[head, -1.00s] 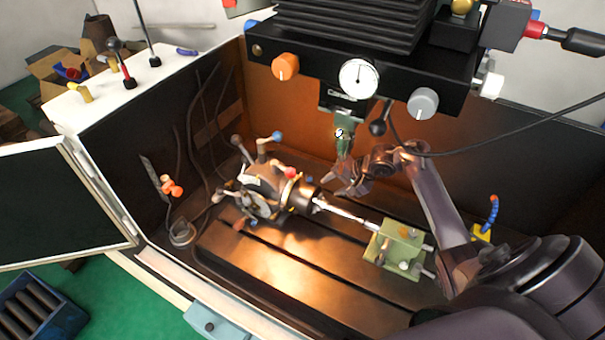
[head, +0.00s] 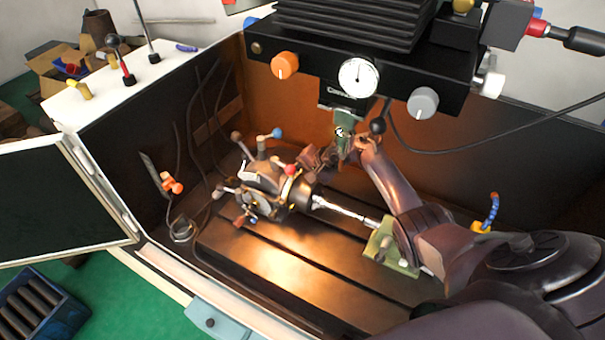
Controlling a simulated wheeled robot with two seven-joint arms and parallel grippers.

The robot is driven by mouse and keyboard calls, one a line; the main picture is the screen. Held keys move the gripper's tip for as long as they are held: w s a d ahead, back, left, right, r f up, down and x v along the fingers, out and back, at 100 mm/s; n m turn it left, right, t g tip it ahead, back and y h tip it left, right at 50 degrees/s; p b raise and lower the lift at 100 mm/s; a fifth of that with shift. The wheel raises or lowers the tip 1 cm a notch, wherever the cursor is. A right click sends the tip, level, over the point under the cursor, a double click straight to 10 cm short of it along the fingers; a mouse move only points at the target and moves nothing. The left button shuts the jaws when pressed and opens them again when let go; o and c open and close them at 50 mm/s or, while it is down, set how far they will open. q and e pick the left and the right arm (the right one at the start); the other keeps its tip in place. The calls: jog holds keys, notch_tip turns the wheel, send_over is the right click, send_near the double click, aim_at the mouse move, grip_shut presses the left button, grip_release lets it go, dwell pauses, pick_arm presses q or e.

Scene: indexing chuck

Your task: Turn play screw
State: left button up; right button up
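The indexing chuck (head: 268,187) sits on the slotted machine table at centre left, with several levers and knobs. Among them are a blue-tipped lever (head: 270,137) and a red knob (head: 291,170). I cannot tell which part is the play screw. My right gripper (head: 306,160) is just behind and above the chuck's right end, close to the red knob. It is small and dark, and whether it touches the chuck or is open is unclear. My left gripper is not in view.
A metal workpiece (head: 345,210) runs from the chuck to the green tailstock (head: 381,240), partly hidden by my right arm. The machine head with its dial (head: 358,75) hangs above. The table's front left (head: 240,255) is clear.

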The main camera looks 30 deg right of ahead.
jog(key=c, duration=0.9)
jog(key=shift+w+a+r+g+p, duration=0.15)
jog(key=shift+r+g+p, duration=0.15)
jog(key=shift+g+p, duration=0.25)
grip_shut()
jog(key=shift+f+h, duration=0.2)
jog(key=shift+h, duration=0.2)
jog(key=o, duration=0.9)
grip_release()
